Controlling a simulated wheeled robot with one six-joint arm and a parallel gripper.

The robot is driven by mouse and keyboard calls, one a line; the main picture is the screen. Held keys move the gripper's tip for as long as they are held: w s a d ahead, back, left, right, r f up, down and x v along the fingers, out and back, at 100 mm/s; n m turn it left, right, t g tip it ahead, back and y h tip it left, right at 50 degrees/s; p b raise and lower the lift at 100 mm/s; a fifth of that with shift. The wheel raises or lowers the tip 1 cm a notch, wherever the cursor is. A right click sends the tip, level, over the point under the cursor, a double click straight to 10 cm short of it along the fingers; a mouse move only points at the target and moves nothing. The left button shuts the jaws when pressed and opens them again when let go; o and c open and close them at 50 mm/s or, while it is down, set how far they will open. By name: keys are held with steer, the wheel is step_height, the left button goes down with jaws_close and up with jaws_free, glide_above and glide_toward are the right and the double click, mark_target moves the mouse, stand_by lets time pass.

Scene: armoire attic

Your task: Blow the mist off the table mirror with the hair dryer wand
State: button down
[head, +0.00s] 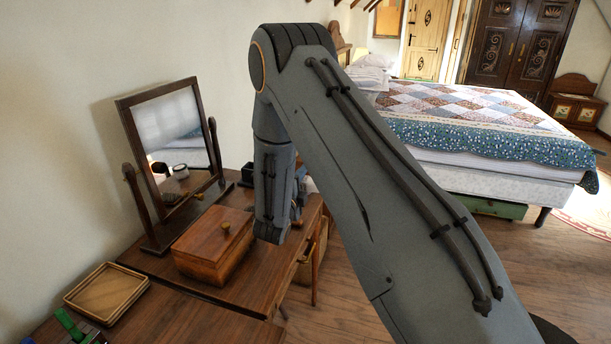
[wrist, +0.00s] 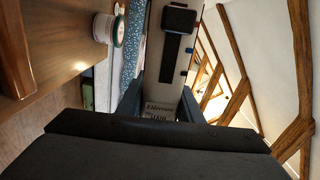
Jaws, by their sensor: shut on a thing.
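The table mirror (head: 172,125) stands tilted in its dark wooden frame on the dresser at the left of the head view. Its upper glass looks pale and hazy; the lower part reflects jars and the bed more clearly. In the wrist view my gripper (wrist: 162,101) is shut on a pale wand-like body with dark lettering, which looks like the hair dryer wand (wrist: 162,88). A black part lies along it farther out. In the head view my arm hides the wand and most of my gripper, to the right of the mirror.
A lidded wooden box (head: 212,246) stands in front of the mirror. A square wooden tray (head: 106,292) and a green item (head: 68,322) lie nearer. A white jar (wrist: 103,28) shows in the wrist view. The quilted bed (head: 470,120) stands behind; floor lies between.

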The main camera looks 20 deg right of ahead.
steer(key=p+v, duration=0.2)
steer(key=v, duration=0.5)
steer(key=shift+s, duration=0.2)
stand_by(0.6)
steer(key=shift+a+r, duration=0.1)
steer(key=shift+r, duration=0.05)
steer(key=shift+w+d+r+p, duration=0.45)
steer(key=shift+w+r, duration=0.25)
steer(key=shift+r, duration=0.25)
steer(key=shift+w+d+r+p, duration=0.45)
steer(key=shift+w+r, duration=0.2)
steer(key=shift+r, duration=0.35)
steer(key=shift+w+d+r+p, duration=0.35)
steer(key=shift+w+d+r, duration=0.15)
steer(key=shift+w+r, duration=0.35)
steer(key=shift+s+r, duration=0.1)
steer(key=shift+s, duration=0.05)
steer(key=shift+s+d+r+p, duration=0.1)
steer(key=shift+s+d+p, duration=0.3)
steer(key=shift+s+d, duration=0.5)
steer(key=shift+s+d+r+p, duration=0.1)
steer(key=shift+s+d+p, duration=0.4)
steer(key=shift+d, duration=0.65)
steer(key=shift+s, duration=0.1)
